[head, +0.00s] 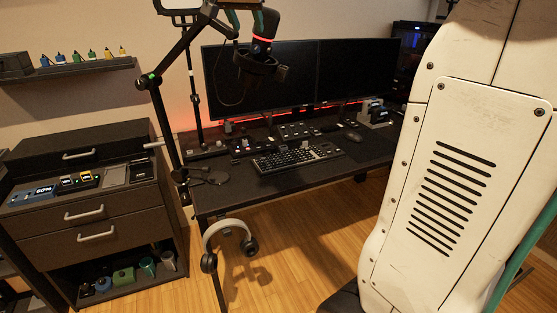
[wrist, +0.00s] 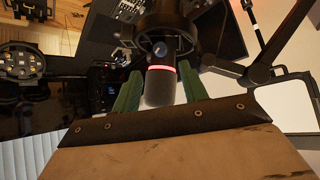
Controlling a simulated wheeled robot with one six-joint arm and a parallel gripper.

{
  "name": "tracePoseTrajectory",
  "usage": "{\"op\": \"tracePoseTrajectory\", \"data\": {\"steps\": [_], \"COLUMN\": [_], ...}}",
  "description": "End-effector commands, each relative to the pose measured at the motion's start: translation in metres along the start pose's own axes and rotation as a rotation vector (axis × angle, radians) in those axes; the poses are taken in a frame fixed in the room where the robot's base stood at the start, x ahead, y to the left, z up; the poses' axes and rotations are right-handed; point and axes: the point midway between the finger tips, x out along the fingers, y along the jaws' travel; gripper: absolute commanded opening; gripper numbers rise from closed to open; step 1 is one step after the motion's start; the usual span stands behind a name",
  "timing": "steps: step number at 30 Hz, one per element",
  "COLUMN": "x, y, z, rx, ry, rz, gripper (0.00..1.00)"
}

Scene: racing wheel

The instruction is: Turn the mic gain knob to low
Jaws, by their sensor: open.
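The black microphone (head: 262,48) with a glowing red ring hangs on a boom arm above the front left of the desk. In the wrist view the microphone (wrist: 160,88) lies between my two green fingers, its red ring near their tips. A small round bluish-dark part (wrist: 159,47), possibly the gain knob, shows just beyond the ring; its setting cannot be read. My gripper (wrist: 159,70) is open, one finger on each side of the microphone. Its green fingers also show at the top of the head view (head: 250,20). I cannot tell whether they touch the microphone.
The boom arm (head: 173,66) rises left of the microphone. Two monitors (head: 300,75) stand behind it, with a keyboard (head: 297,157) on the desk (head: 300,182) below. A headset (head: 230,240) hangs at the desk's front edge. A drawer cabinet (head: 95,217) stands left.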

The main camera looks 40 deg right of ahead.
Motion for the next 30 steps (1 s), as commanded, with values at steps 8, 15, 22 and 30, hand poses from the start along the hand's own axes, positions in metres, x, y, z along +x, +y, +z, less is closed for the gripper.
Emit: {"op": "tracePoseTrajectory", "data": {"steps": [8, 15, 22, 30], "x": [-0.017, -0.022, -0.027, -0.032], "y": [0.020, 0.040, 0.059, 0.082], "z": [0.042, 0.086, 0.127, 0.176], "rx": [-0.104, -0.212, -0.311, -0.424], "ry": [-0.079, -0.161, -0.235, -0.318], "rz": [-0.011, -0.032, -0.057, -0.097], "gripper": [0.43, 0.43, 0.43, 0.43]}}
